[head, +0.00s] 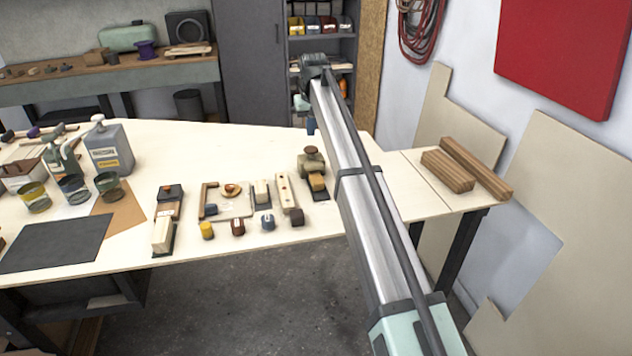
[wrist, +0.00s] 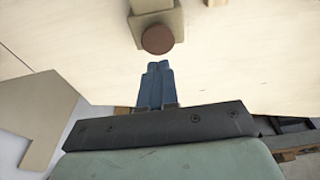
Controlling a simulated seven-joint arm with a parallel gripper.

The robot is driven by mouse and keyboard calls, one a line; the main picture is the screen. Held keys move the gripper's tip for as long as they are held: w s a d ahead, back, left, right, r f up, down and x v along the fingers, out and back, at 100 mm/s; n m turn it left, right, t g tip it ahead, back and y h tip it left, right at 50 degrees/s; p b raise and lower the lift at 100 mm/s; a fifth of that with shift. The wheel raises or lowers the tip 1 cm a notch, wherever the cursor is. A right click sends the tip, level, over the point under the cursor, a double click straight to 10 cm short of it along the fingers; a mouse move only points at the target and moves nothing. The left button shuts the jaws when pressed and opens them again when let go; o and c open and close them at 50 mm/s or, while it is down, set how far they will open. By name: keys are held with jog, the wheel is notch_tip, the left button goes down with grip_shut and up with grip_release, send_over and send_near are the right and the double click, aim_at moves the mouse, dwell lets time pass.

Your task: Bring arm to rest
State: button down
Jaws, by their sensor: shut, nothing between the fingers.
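My gripper (wrist: 160,68) shows in the wrist view with its two blue fingers together and nothing between them. In the head view my arm reaches from the lower right towards the far side of the plywood table, and the blue fingers (head: 311,126) point down near its far edge. In the wrist view, an olive-beige thing with a round brown knob (wrist: 158,40) lies just beyond the fingertips, with a small gap in the picture. It appears to be the knobbed thing (head: 312,162) in the head view. The exact height of the fingertips above the table cannot be told.
The plywood table (head: 250,150) has free room in its middle and far part. Several small blocks and pots stand near its front edge. A grey can (head: 110,150), open jars and a dark mat (head: 57,243) are at left. Wooden bars (head: 447,171) lie at right.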

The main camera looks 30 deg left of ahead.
jog(key=shift+r, duration=0.45)
